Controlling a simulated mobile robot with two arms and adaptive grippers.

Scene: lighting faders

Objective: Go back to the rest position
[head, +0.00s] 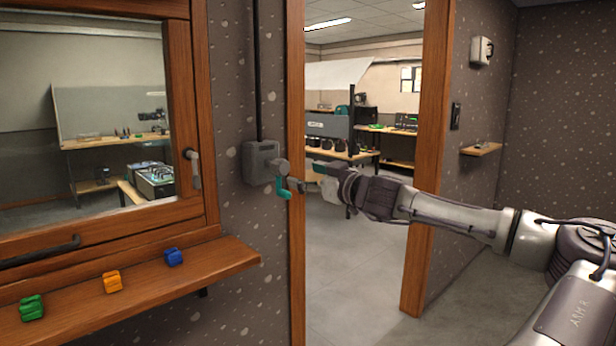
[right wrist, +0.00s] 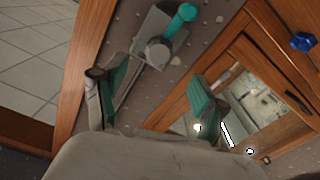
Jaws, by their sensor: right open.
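In the head view my right gripper (head: 308,176) is stretched out in front of the doorway, close to the right of a grey wall box (head: 262,163) with a crank and teal handle (head: 283,188). In the right wrist view, my right gripper (right wrist: 158,88) has its two teal-padded fingers spread wide with nothing between them. The grey box (right wrist: 155,45) and the teal handle (right wrist: 184,14) lie beyond the fingertips there, and the handle is outside the fingers. My left gripper is in neither view.
A wooden shelf (head: 140,282) below the window holds a green block (head: 32,308), an orange block (head: 112,281) and a blue block (head: 174,257). The wooden door post (head: 428,130) stands behind my right arm. The doorway floor (head: 350,265) is clear.

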